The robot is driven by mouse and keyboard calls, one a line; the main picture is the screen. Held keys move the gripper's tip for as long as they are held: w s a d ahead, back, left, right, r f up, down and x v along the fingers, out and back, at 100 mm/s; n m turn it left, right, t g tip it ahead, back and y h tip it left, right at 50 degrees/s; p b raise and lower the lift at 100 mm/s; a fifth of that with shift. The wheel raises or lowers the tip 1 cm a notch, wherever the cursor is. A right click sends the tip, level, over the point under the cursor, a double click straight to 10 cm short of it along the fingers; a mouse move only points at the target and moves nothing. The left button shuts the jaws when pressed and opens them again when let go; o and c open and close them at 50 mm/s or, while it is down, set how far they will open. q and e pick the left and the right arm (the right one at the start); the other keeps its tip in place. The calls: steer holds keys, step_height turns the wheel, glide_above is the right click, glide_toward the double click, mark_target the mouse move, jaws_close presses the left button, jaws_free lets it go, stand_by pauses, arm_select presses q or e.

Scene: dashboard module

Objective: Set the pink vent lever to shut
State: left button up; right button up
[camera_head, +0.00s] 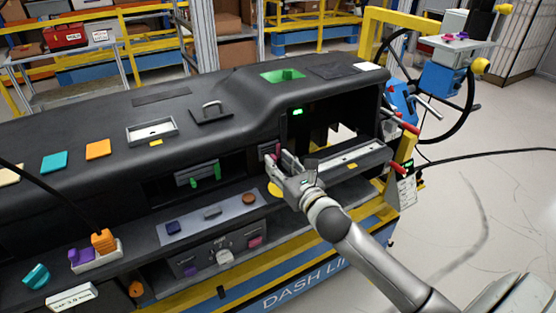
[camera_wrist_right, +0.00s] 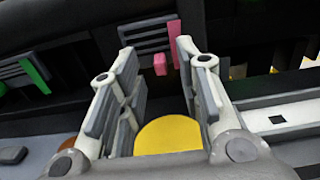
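The pink vent lever (camera_wrist_right: 160,64) is a small knob on a dark slatted vent (camera_wrist_right: 146,36) in the dashboard's front. A taller pink strip (camera_wrist_right: 174,44) stands just right of it in the right wrist view. In the head view, a bit of pink (camera_head: 278,149) shows at this vent, mostly hidden by my gripper. My right gripper (camera_head: 280,161) is in front of the vent. In the right wrist view its two fingers (camera_wrist_right: 157,48) are apart, with the lever in the gap beyond them and nothing held. My left gripper is not in view.
A vent with green parts (camera_head: 205,173) is to the left. A yellow disc (camera_wrist_right: 168,135) lies below my right fingers. An open glovebox-like tray (camera_head: 345,160) is close on the right. The steering wheel (camera_head: 440,118) stands farther right.

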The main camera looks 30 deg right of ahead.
steer(key=shift+w, duration=0.55)
jaws_close()
